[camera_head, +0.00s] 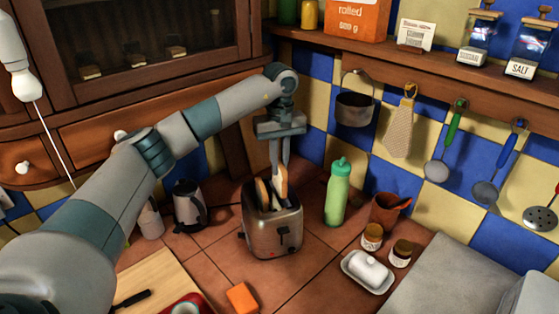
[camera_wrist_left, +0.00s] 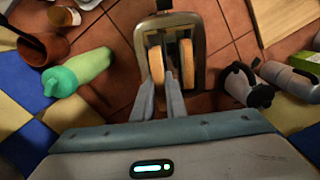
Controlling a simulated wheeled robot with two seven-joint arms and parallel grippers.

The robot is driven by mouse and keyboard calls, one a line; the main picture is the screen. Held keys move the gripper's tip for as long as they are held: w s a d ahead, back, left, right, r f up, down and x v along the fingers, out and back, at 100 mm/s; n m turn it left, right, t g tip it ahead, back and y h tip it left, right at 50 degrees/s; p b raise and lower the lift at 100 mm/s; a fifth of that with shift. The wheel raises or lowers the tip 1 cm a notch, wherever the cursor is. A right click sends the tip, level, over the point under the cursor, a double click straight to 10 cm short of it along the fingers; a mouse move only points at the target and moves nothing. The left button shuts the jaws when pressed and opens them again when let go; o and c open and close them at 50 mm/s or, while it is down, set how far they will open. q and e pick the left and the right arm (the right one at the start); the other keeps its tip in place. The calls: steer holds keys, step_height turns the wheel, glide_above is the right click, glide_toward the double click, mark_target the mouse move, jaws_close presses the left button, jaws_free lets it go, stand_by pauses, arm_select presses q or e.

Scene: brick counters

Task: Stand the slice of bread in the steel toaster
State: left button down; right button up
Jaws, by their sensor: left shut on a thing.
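The steel toaster (camera_head: 272,232) stands upright on the tiled counter, its two slots facing up. One bread slice (camera_head: 262,191) stands in its left slot in the head view, with its top sticking out. My left gripper (camera_head: 281,168) points down over the toaster, shut on a second bread slice (camera_head: 282,184). That slice is upright and higher than the other, its lower end at the right slot; how deep it is in is hidden. In the left wrist view the fingers flank the held slice (camera_wrist_left: 157,68), beside the other slice (camera_wrist_left: 187,62). My right gripper is out of view.
A green bottle (camera_head: 337,195) stands close right of the toaster, and a kettle (camera_head: 190,207) to its left. A brown pot (camera_head: 386,211), jars and a white butter dish (camera_head: 368,271) are further right. An orange block (camera_head: 242,298) lies in front. A pan (camera_head: 355,105) hangs behind.

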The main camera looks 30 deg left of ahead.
mark_target(280, 179)
arm_select(q)
steer(key=shift+f+b, duration=0.6)
steer(key=shift+f, duration=1.15)
steer(key=shift+f+b, duration=0.65)
steer(key=shift+f, duration=0.2)
steer(key=c, duration=1.7)
jaws_free()
